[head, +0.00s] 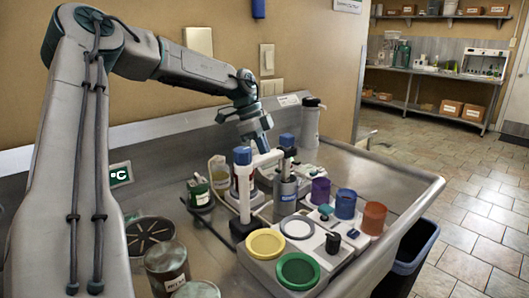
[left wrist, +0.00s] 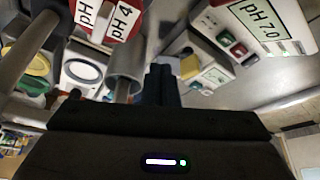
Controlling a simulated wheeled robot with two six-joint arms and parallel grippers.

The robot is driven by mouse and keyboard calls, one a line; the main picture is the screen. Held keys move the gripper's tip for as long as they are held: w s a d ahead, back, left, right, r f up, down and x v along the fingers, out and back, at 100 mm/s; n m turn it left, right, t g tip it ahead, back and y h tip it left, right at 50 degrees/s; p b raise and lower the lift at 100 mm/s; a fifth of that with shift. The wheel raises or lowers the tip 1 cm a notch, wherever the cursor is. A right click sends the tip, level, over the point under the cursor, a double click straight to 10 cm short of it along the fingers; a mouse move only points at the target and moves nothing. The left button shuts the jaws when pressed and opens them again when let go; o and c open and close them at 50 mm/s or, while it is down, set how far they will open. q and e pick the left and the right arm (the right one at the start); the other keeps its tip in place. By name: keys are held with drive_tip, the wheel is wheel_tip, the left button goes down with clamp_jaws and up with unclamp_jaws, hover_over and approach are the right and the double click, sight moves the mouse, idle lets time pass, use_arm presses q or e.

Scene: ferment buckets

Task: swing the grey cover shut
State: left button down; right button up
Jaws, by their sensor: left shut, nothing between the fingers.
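My left arm comes in from the left, and its gripper (head: 262,148) is low over the crowded middle of the steel counter, among upright bottles. In the left wrist view its dark fingers (left wrist: 163,85) are together with nothing between them. I cannot pick out a hinged grey cover for certain. A grey cylinder (left wrist: 125,62) is left of the fingers in the left wrist view. My right gripper is not in view.
Grey-topped cans (head: 167,262) stand at the front left. A dark bin (head: 412,248) is beside the counter's right edge. Red-and-white pH labels (left wrist: 110,18) hang close in the wrist view.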

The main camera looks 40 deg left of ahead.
use_arm(q)
drive_tip(key=x, duration=0.5)
drive_tip(key=shift+d+f, duration=0.1)
drive_tip(key=shift+f, duration=0.25)
drive_tip(key=shift+d+f, duration=0.15)
drive_tip(key=shift+f, duration=0.3)
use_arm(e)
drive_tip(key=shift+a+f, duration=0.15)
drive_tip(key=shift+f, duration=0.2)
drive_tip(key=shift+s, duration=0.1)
